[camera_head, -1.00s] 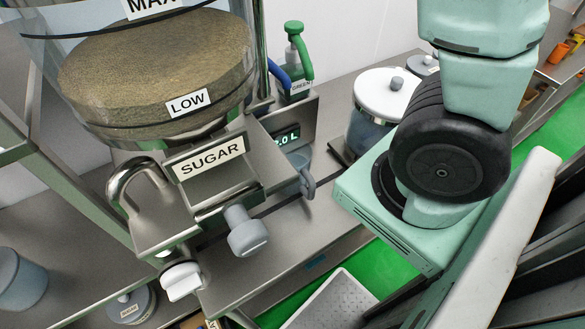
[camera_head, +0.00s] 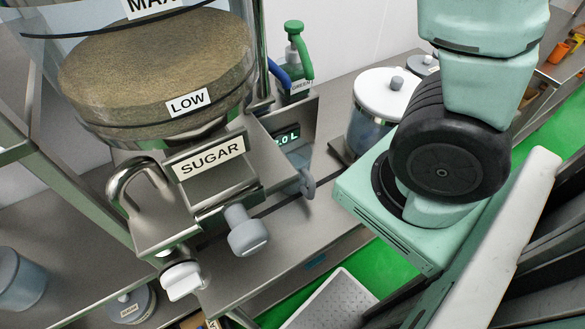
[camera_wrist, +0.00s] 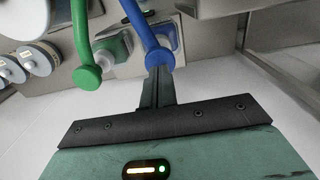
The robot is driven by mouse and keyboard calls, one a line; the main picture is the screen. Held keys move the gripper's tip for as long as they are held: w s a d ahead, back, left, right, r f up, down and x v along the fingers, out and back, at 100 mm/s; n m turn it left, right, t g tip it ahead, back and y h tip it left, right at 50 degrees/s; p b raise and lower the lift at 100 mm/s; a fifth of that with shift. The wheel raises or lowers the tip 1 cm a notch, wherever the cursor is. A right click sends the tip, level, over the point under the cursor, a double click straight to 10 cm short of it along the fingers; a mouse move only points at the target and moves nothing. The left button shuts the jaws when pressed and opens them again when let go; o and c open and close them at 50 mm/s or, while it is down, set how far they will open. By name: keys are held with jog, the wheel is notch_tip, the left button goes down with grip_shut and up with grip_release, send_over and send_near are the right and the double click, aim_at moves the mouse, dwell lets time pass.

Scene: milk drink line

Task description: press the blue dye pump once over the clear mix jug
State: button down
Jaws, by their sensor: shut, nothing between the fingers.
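The blue dye pump (camera_wrist: 152,34) shows in the wrist view, with its round blue head just beyond my fingertips. My gripper (camera_wrist: 159,72) is shut and empty, its tips at or very near the blue head; I cannot tell whether they touch. In the head view a blue curved part of the pump (camera_head: 279,76) shows behind the sugar dispenser's post, mostly hidden. My gripper is not visible there. A bluish see-through vessel, perhaps the clear mix jug (camera_head: 299,157), shows partly below the display, largely hidden by the sugar dispenser.
A green pump (camera_head: 296,42) stands beside the blue one and also shows in the wrist view (camera_wrist: 88,76). The sugar dispenser (camera_head: 208,158) fills the left foreground. A white-lidded container (camera_head: 386,94) stands right of the display. Several lidded jars (camera_wrist: 38,57) are at the wrist view's left.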

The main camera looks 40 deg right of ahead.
jog(key=shift+f, duration=0.2)
jog(key=shift+f+b, duration=1)
jog(key=shift+f, duration=0.4)
jog(key=shift+r, duration=0.2)
jog(key=shift+r+p, duration=1.35)
jog(key=shift+r, duration=0.1)
notch_tip(320, 180, up, 6)
jog(key=p, duration=0.5)
